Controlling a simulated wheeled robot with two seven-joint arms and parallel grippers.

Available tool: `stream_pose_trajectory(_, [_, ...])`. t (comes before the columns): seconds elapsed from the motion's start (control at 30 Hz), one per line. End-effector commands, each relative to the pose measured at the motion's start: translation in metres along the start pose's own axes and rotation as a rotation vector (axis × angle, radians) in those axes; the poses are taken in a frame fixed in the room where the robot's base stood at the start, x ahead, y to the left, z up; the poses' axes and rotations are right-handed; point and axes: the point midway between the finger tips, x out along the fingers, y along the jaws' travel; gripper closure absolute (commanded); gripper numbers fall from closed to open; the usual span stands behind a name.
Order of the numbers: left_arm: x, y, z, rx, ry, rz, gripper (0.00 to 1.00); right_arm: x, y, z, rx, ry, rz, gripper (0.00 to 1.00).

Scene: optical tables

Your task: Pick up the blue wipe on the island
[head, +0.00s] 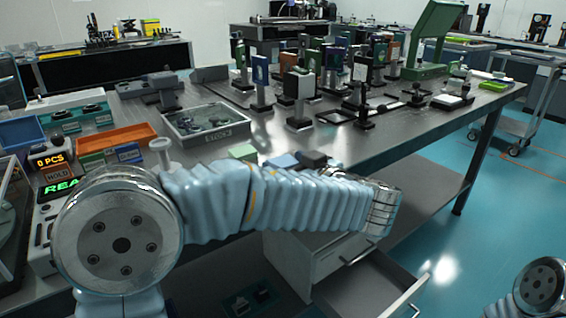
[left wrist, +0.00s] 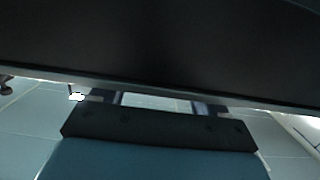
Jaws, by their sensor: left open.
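A small light blue item (head: 281,161), which may be the blue wipe, lies near the front edge of the island's metal top (head: 430,132). My left arm partly covers its near side. It lies between a green block (head: 243,152) and a dark block (head: 313,158). My left arm reaches rightward across the island's front; its fingers are hidden in the head view. In the left wrist view my left gripper (left wrist: 159,102) is open with nothing seen between its fingers. A large dark surface fills the top of that view. My right gripper is out of view.
Several posts with optics crowd the island's back. An open drawer (head: 366,290) juts out below the top. A cart (head: 520,110) stands right; blue floor there is free.

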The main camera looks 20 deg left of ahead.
Motion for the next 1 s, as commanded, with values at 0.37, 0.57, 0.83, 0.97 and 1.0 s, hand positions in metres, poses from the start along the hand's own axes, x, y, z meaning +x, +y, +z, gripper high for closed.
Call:
stream_pose_trajectory(0.37, [-0.001,0.0,0.0,0.0,0.0,0.0,0.67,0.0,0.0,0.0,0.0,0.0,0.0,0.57])
stream_pose_trajectory(0.57, [-0.001,0.0,-0.001,-0.001,0.0,0.0,0.67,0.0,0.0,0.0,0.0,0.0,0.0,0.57])
stream_pose_trajectory(0.83, [-0.007,0.0,-0.041,-0.007,0.0,0.0,0.67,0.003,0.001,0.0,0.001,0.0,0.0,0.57])
stream_pose_trajectory(0.97, [-0.011,0.0,-0.07,-0.006,0.0,0.0,0.67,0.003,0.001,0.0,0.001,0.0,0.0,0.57])
stream_pose_trajectory(1.0, [-0.013,0.0,-0.077,-0.006,-0.001,0.0,0.67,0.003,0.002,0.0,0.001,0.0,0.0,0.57])
